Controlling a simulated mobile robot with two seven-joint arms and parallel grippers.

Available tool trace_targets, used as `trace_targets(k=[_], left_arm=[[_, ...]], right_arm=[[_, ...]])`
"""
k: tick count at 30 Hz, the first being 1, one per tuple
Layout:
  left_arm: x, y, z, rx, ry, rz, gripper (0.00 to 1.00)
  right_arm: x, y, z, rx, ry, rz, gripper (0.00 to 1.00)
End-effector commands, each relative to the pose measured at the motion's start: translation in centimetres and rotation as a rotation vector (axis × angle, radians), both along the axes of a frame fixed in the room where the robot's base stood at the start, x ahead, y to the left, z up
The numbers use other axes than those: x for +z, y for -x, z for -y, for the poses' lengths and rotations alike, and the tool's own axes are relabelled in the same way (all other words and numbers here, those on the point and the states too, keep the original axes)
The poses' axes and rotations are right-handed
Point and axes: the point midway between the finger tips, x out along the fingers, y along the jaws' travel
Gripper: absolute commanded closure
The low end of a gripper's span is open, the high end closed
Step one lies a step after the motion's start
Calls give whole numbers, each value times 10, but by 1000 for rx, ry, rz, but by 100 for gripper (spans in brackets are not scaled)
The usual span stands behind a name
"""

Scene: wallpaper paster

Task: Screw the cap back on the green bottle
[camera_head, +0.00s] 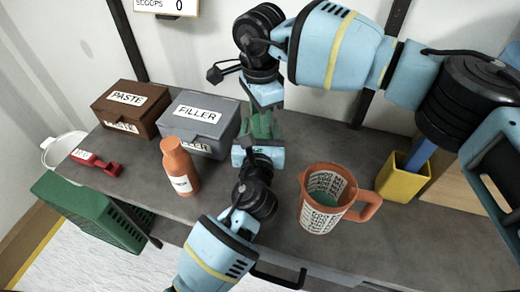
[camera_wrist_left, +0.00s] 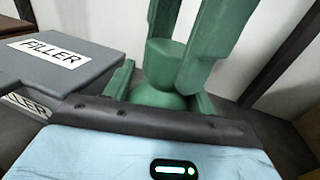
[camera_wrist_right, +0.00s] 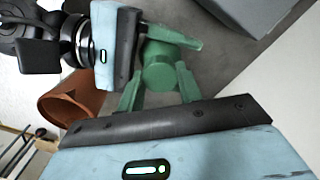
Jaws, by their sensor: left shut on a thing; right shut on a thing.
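The green bottle (camera_head: 263,126) stands at the middle of the grey table, mostly hidden between my two grippers. My left gripper (camera_head: 259,142) comes in from the front and is shut around the bottle's body, seen in the left wrist view (camera_wrist_left: 160,98). My right gripper (camera_head: 263,115) points down from above and is shut on the green cap (camera_wrist_left: 166,52) at the bottle's top. The cap's round top also shows between the right fingers in the right wrist view (camera_wrist_right: 160,75). Whether the threads are fully engaged cannot be seen.
An orange bottle (camera_head: 179,168), a grey FILLER box (camera_head: 200,112) and a brown PASTE box (camera_head: 128,108) stand to the left. An orange measuring jug (camera_head: 322,213) and a yellow container (camera_head: 402,180) stand to the right. A red scoop (camera_head: 97,163) lies at the far left.

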Motion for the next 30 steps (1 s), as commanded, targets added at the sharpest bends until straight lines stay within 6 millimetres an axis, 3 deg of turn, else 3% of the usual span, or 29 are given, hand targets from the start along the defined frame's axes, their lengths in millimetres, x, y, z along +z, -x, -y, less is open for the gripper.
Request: trace_targets(k=[24,29,30], left_arm=[[0,0,0,0,0,-1,100],[0,0,0,0,0,-1,100],[0,0,0,1,0,-1,100]], right_arm=[[-1,1,0,-1263,0,0,92],[-1,1,0,-1286,0,0,92],[-1,1,0,-1286,0,0,62]])
